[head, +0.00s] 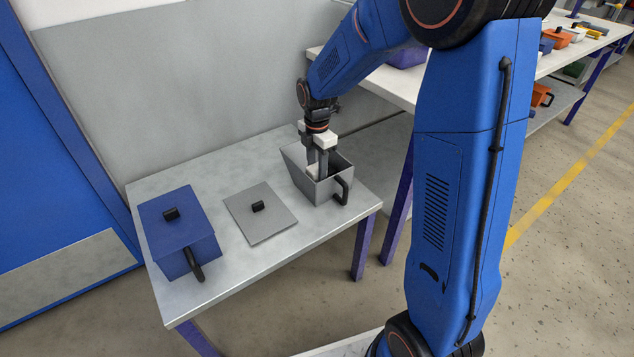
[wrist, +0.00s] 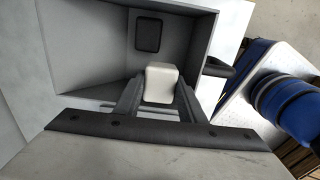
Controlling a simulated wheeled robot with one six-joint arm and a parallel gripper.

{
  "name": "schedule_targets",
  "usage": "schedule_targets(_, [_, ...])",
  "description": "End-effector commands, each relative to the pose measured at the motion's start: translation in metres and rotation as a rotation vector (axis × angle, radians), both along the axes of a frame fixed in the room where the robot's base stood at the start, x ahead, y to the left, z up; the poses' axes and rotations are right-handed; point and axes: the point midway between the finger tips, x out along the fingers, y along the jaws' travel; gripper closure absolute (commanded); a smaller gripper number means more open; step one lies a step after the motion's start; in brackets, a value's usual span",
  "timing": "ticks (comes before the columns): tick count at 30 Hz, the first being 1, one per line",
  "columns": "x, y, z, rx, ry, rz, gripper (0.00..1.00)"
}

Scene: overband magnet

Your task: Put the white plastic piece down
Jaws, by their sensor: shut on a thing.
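My gripper (wrist: 158,98) is shut on the white plastic piece (wrist: 160,80), which shows as a pale block between the two fingers in the wrist view. In the head view my gripper (head: 317,165) reaches down into the open grey bin (head: 329,190) at the right end of the table, and a bit of the white piece (head: 312,170) shows at its fingertips. The grey bin's inner wall (wrist: 80,55) surrounds the fingers in the wrist view. I cannot tell whether the piece touches the bin's floor.
A grey lid (head: 262,222) with a black knob lies flat on the table (head: 232,277), left of the grey bin. A closed blue bin (head: 183,245) stands at the table's left end. A workbench (head: 398,93) stands behind to the right, with several small bins farther along.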

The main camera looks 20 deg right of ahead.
Motion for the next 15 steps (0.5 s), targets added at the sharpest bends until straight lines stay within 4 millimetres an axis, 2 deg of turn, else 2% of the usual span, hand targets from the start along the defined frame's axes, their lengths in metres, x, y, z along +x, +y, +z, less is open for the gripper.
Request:
schedule_targets(3, [0.000, 0.000, -0.016, -0.001, 0.002, 0.000, 0.88])
schedule_targets(11, [0.000, 0.000, -0.030, 0.000, 0.001, 0.000, 0.88])
schedule_targets(15, [0.000, 0.000, -0.049, 0.000, 0.003, 0.000, 0.88])
